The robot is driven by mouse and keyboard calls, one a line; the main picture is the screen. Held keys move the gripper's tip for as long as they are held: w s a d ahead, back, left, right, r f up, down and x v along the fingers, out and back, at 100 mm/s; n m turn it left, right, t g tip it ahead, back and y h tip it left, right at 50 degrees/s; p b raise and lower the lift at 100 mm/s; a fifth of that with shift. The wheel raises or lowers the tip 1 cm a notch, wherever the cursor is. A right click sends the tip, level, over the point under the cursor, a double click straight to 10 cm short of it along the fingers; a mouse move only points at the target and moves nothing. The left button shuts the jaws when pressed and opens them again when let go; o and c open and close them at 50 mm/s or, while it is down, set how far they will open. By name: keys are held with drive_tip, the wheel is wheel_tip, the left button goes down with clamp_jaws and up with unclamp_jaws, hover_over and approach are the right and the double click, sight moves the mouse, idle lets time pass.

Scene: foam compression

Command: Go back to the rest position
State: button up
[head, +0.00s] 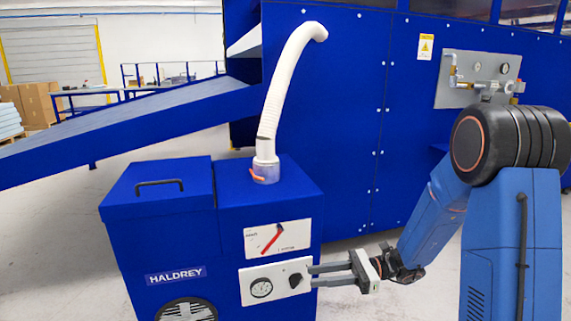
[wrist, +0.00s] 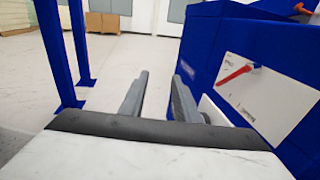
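My gripper (head: 312,276) is in front of the right side of the blue HALDREY machine (head: 165,225), beside its lower white panel (head: 248,287). Its two grey fingers stand apart with nothing seen between them, also in the wrist view (wrist: 161,76). The fingertips are close to the black knob (head: 295,281) on that panel; I cannot tell whether they touch it. Above it is a white plate with a red lever (head: 272,238), tilted up to the right. The red lever also shows at the right of the wrist view (wrist: 233,75).
A round gauge (head: 261,287) sits left of the knob. A white hose (head: 285,85) rises from the machine's top, with an orange lever (head: 257,176) at its base. A blue sloped chute (head: 120,125) and a tall blue enclosure (head: 340,110) stand behind. Open floor (wrist: 118,60) shows ahead.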

drive_tip(key=s+d+r+n+g+h, duration=0.1)
drive_tip(key=s+d+r+n+h, duration=0.1)
drive_tip(key=s+n+h, duration=0.45)
drive_tip(key=s+d+r+n+h, duration=0.1)
drive_tip(key=s+d+n+h, duration=0.2)
drive_tip(key=s, duration=0.7)
drive_tip(key=s+d+r+n+t+h, duration=0.2)
drive_tip(key=s+d+n+t+h, duration=0.1)
drive_tip(key=d, duration=0.4)
drive_tip(key=s+d+r+n+t+h, duration=0.3)
drive_tip(key=s+d+n+t+h, duration=0.1)
drive_tip(key=d, duration=0.3)
drive_tip(key=shift+r+n+h, duration=0.15)
drive_tip(key=shift+n+h, duration=0.2)
drive_tip(key=shift+h, duration=0.1)
idle(1.8)
